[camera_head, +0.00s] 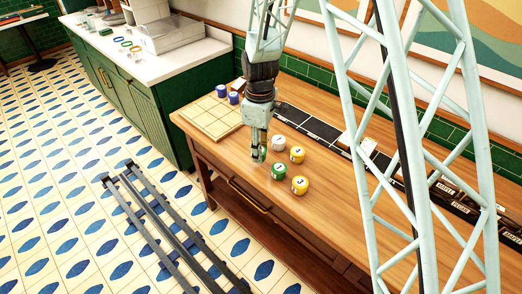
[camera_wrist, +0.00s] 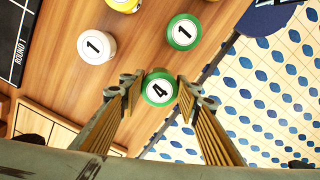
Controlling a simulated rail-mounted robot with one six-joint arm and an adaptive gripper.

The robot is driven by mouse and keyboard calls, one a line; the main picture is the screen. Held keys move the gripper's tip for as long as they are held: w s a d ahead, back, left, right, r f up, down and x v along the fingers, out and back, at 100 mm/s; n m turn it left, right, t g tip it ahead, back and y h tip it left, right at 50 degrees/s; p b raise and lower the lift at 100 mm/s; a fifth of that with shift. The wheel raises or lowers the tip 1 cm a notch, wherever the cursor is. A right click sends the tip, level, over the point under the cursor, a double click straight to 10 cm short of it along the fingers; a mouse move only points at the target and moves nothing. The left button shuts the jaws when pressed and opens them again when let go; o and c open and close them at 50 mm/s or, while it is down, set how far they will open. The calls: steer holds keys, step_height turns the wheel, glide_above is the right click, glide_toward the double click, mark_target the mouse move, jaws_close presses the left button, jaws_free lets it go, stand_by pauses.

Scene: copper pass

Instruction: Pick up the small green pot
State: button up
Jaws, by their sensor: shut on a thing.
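My gripper (camera_head: 258,153) hangs over the near-left part of the wooden table. In the wrist view its two fingers (camera_wrist: 158,84) are shut on a small green pot (camera_wrist: 159,88) with a white top marked 4. In the head view the fingers mostly hide that pot. Another small green pot (camera_head: 278,171) stands on the table just to the right of my gripper. In the wrist view this second green pot (camera_wrist: 183,32) is marked 1 and is apart from the fingers. I cannot tell whether the held pot is clear of the tabletop.
A white pot (camera_head: 278,142) and two yellow pots (camera_head: 297,154) (camera_head: 300,185) stand close on the right. A light wooden grid board (camera_head: 207,121) with blue pots (camera_head: 233,97) lies behind left. A black marked strip (camera_head: 310,125) runs along the back. The table's front edge is near.

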steer(key=s+a+r, duration=0.1)
steer(key=s+a, duration=0.2)
steer(key=s, duration=1.1)
steer(key=shift+s+a+r, duration=0.15)
steer(key=shift+a+r, duration=0.05)
steer(key=shift+a, duration=0.15)
steer(key=shift+w, duration=0.2)
